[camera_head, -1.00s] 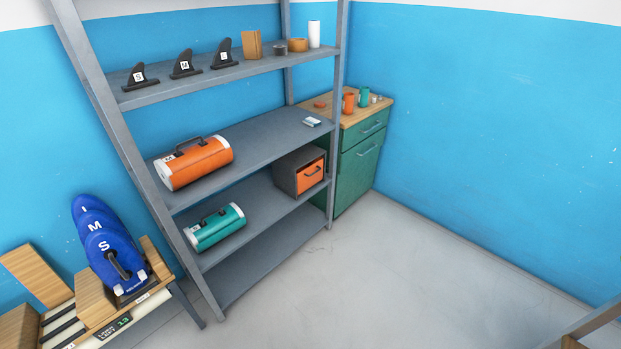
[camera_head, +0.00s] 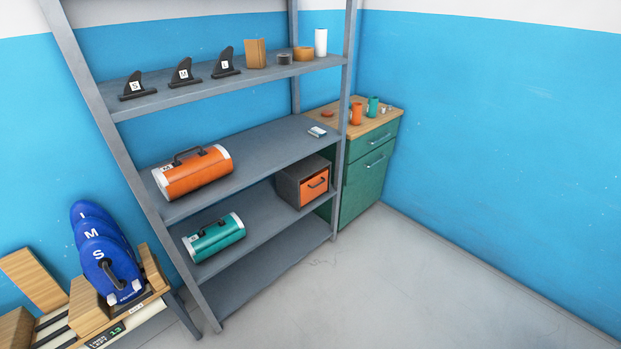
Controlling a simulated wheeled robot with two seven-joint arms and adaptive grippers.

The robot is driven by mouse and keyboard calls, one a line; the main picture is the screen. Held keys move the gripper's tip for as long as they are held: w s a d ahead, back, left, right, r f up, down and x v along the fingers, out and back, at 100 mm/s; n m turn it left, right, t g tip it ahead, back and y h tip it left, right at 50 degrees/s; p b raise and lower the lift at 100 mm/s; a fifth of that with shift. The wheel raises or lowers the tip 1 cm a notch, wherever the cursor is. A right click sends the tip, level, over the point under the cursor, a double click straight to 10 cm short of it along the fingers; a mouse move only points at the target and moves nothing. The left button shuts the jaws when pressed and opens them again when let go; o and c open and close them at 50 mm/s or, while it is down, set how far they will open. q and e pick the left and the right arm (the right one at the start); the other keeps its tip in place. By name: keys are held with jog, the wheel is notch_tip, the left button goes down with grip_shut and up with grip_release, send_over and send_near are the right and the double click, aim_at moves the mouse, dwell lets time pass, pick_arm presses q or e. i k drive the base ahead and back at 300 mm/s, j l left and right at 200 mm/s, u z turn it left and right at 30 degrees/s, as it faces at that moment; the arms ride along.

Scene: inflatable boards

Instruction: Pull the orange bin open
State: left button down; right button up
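The orange bin (camera_head: 315,187) is an orange-fronted drawer with a dark handle (camera_head: 318,183), set in a dark grey box (camera_head: 290,184). The box stands at the right end of a middle shelf of the grey rack. The orange front looks flush with the box or nearly so, with a dark gap along its top. Neither of my grippers shows in the head view.
The grey rack (camera_head: 262,142) also holds an orange roll (camera_head: 195,173), a teal roll (camera_head: 215,238) and several black fins (camera_head: 183,74). A green cabinet (camera_head: 365,180) stands right behind it. A bench with blue pieces (camera_head: 103,255) is at lower left. Floor (camera_head: 400,285) in front is clear.

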aim_at(309, 185)
jog(key=i+l+u, duration=0.35)
jog(key=l, duration=0.3)
jog(key=i+l+u, duration=0.35)
jog(key=l, duration=0.4)
jog(key=i+l+u, duration=0.15)
jog(key=l+u, duration=0.15)
jog(key=l, duration=0.45)
jog(key=i+l+u, duration=0.1)
jog(key=l+u, duration=0.25)
jog(key=l, duration=0.5)
jog(key=l+u, duration=0.35)
jog(key=l, duration=0.5)
